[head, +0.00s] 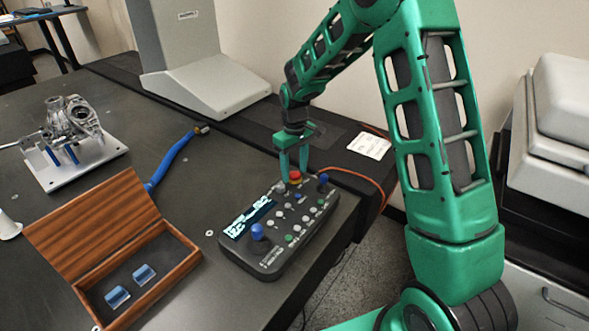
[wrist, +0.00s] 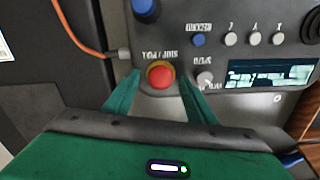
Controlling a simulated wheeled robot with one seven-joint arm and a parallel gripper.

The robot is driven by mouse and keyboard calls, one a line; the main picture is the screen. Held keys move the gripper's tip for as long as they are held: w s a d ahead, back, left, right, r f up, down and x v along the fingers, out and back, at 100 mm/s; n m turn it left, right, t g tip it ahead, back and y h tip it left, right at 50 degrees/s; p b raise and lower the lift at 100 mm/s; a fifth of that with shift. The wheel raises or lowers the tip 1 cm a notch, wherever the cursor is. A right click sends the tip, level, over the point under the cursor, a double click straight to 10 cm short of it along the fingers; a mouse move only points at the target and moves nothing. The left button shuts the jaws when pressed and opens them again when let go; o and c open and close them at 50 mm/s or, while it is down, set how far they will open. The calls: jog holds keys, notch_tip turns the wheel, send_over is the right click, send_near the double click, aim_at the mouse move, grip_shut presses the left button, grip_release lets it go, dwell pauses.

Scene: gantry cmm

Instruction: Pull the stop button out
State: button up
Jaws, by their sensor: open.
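The stop button (head: 295,175) is a red mushroom cap with a yellow collar at the far edge of the dark control box (head: 304,229). In the wrist view the red stop button (wrist: 161,75) shows clearly between the fingers. My gripper (head: 293,176) points down over it, with one finger on either side. I cannot tell how high the fingertips are relative to the cap.
The control box also carries blue joysticks (head: 257,232), small buttons and a lit screen (head: 250,216). An orange cable (head: 362,177) runs beside it. An open wooden case (head: 184,243), a blue-handled tool (head: 172,157) and a metal casting (head: 73,121) lie to the left.

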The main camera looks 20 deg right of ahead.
aim_at(295, 173)
grip_shut()
jog(key=shift+w+r, duration=0.1)
jog(key=shift+r, duration=0.45)
grip_release()
jog(key=shift+r, duration=0.1)
notch_tip(295, 173, up, 11)
jog(key=shift+f, duration=0.2)
